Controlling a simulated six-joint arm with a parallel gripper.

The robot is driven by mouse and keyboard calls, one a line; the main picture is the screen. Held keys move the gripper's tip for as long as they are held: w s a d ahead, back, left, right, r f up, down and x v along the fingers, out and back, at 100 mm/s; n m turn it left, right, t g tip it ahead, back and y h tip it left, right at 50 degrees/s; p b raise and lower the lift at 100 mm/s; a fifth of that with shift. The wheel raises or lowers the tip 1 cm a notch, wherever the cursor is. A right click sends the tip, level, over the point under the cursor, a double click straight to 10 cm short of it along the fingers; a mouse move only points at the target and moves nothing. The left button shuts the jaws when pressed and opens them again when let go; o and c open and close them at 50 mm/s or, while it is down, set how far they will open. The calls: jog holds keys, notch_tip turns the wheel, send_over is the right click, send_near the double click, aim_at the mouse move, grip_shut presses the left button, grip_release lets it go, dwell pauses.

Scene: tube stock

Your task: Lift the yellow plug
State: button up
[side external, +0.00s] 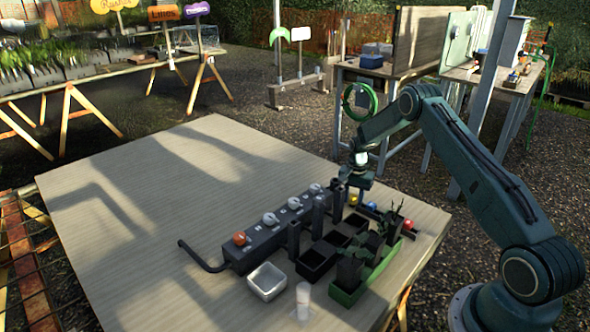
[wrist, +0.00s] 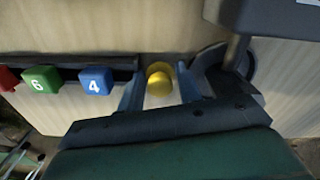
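The yellow plug (wrist: 159,80) shows a rounded top in the wrist view, at the end of a row of coloured plugs. In the side view it is a small yellow spot (side external: 353,198) just below my gripper (side external: 357,184). In the wrist view my gripper (wrist: 160,88) is open, with one finger on each side of the plug and a narrow gap visible between them. The plug's lower part is hidden, and I cannot tell how deep it sits.
A blue plug (wrist: 95,80) marked 4 and a green plug (wrist: 40,80) marked 6 stand left of it, with a red one (wrist: 8,79) beyond. A grey block with knobs (side external: 265,237), black pots (side external: 316,262) and a white tray (side external: 267,281) stand nearby. The table's left side (side external: 130,220) is clear.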

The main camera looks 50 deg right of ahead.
aim_at(353, 195)
jog(key=c, duration=0.7)
jog(key=shift+r, duration=0.15)
notch_tip(353, 195, up, 20)
jog(key=shift+f, duration=0.1)
dwell(0.4)
jog(key=shift+f, duration=0.1)
dwell(0.5)
